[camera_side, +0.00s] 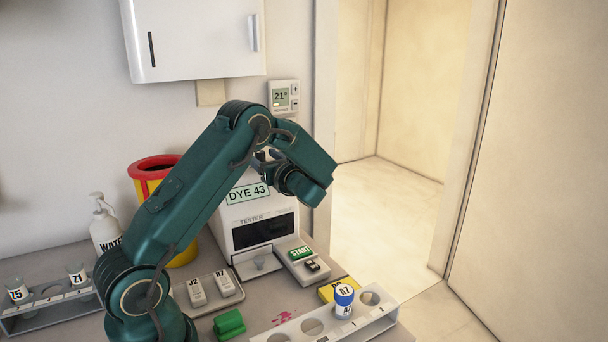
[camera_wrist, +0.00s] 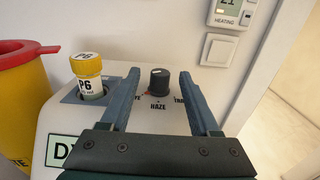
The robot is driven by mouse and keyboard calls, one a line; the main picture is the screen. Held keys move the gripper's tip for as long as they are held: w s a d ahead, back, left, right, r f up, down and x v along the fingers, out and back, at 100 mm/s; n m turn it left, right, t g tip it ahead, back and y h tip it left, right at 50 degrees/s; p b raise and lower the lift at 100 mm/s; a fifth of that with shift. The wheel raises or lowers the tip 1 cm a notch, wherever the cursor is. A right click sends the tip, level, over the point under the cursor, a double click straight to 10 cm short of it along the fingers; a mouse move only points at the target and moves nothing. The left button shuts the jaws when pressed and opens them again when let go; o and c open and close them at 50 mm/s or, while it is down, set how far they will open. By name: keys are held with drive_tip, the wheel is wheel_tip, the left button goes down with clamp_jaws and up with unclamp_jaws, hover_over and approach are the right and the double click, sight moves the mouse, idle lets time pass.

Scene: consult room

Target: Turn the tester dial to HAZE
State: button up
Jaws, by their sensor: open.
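The tester (camera_side: 225,220) is a white machine with a dark window and a DYE 43 label; it stands at the back of the bench. Its black dial (camera_wrist: 160,79) shows in the wrist view, with HAZE printed below it and partly covered labels to its left and right. I cannot tell for sure which label the dial points to. My gripper (camera_wrist: 160,75) is open, with one finger on each side of the dial in the picture; contact is not visible. In the side view my arm hides the dial and most of the fingers.
A yellow-capped P6 vial (camera_wrist: 87,75) stands in the tester top left of the dial. A red-rimmed yellow bin (camera_side: 155,164) is beside the tester. A rack (camera_side: 327,329) with a blue-capped A7 vial (camera_side: 344,299) is in front. A thermostat (camera_side: 283,97) hangs on the wall behind.

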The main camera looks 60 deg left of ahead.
drive_tip(key=shift+a, duration=1.1)
clamp_jaws()
drive_tip(key=shift+r+n+g+h, duration=0.1)
drive_tip(key=shift+n+g+h, duration=0.15)
drive_tip(key=shift+n+g, duration=1.05)
drive_tip(key=shift+n+g+h, duration=0.25)
drive_tip(key=shift+n+g, duration=0.45)
drive_tip(key=shift+g, duration=1.1)
drive_tip(key=shift+n+g, duration=0.3)
unclamp_jaws()
